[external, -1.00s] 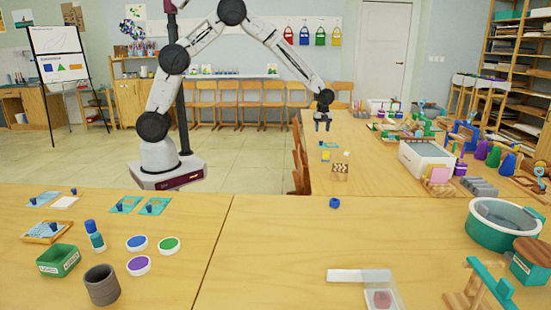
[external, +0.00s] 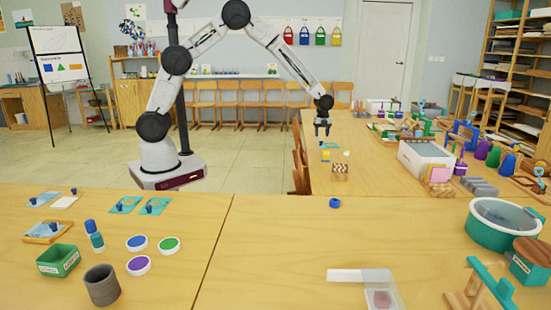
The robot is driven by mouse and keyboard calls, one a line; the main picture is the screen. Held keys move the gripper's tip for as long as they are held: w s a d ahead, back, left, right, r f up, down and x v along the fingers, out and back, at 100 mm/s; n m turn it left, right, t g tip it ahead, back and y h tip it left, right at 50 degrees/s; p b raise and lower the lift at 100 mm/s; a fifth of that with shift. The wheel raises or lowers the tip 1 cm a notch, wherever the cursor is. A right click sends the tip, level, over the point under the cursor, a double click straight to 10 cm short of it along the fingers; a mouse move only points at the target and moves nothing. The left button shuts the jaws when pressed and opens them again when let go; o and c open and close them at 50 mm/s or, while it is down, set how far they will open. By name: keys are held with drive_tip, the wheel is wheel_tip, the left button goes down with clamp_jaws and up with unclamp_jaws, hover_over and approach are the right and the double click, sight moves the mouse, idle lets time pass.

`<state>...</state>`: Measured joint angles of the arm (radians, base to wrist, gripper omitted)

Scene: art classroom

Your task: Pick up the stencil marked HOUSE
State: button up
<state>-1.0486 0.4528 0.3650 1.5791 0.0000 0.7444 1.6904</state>
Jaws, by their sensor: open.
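My gripper (external: 322,132) is open and empty. It points down above the left end of the far table, over a small teal flat piece (external: 329,145) and a small yellow item (external: 326,155). Two flat teal pieces with dark blue knobs, which look like stencils, lie on the near left table: a left one (external: 118,208) and a right one (external: 160,210). A paler blue flat piece (external: 48,197) lies further left. No marking is legible at this size, so I cannot tell which piece is marked HOUSE.
A patterned block (external: 340,173) stands near the far table's front left corner. A white bin (external: 427,160) and several craft items crowd its right side. A blue ring-like piece (external: 335,203) lies on the near table.

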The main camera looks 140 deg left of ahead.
drive_tip(key=shift+f, duration=0.1)
drive_tip(key=shift+s+f, duration=0.1)
drive_tip(key=shift+f, duration=2.4)
drive_tip(key=shift+c, duration=0.4)
clamp_jaws()
drive_tip(key=shift+r, duration=0.1)
drive_tip(key=shift+r, duration=0.8)
wheel_tip(320, 180, up, 2)
drive_tip(key=s+d, duration=0.2)
drive_tip(key=d, duration=0.2)
drive_tip(key=s+d, duration=0.3)
drive_tip(key=d, duration=0.2)
drive_tip(key=s+d+r, duration=0.1)
drive_tip(key=s+d, duration=0.2)
drive_tip(key=d, duration=0.1)
drive_tip(key=shift+s+d+r, duration=0.1)
drive_tip(key=shift+d, duration=0.25)
